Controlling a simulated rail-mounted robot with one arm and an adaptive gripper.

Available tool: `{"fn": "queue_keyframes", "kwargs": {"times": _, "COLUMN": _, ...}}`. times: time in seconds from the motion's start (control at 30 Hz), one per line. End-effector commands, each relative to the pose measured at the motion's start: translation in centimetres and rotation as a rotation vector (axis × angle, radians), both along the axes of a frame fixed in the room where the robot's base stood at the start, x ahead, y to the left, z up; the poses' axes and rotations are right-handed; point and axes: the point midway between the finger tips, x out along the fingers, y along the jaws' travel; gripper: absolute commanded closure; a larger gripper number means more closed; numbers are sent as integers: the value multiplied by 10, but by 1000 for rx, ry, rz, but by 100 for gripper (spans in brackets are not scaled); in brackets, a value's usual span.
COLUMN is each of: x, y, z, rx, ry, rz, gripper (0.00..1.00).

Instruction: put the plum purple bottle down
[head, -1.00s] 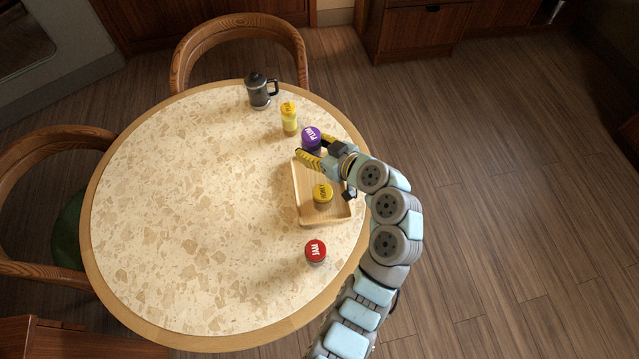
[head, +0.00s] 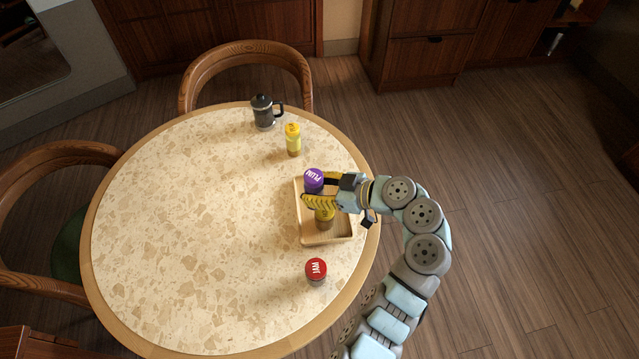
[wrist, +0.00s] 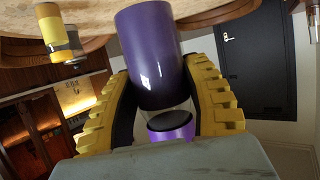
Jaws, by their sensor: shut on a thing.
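The plum purple bottle (head: 313,176), with a lettered purple lid, is upright at the far left corner of the wooden tray (head: 323,241). I cannot tell whether its base touches the tray. My gripper (head: 319,190) comes from the right and is shut on the bottle, a yellow finger on either side. In the wrist view, the bottle's purple body (wrist: 155,55) is between the ribbed fingers of my gripper (wrist: 166,95), with the table edge at the top of the picture.
A yellow bottle (head: 293,140) and a dark lidded pot (head: 263,112) stand beyond the tray. A red-lidded jar (head: 316,271) stands on the near side. The left of the round table (head: 180,220) is clear. Two wooden chairs stand around it.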

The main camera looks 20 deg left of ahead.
Motion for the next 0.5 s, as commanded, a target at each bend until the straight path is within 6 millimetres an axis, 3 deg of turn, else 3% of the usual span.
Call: {"fn": "queue_keyframes", "kwargs": {"times": 0.5, "x": 53, "y": 14, "z": -25, "rx": -1, "ry": 2, "rz": -1, "gripper": 91}}
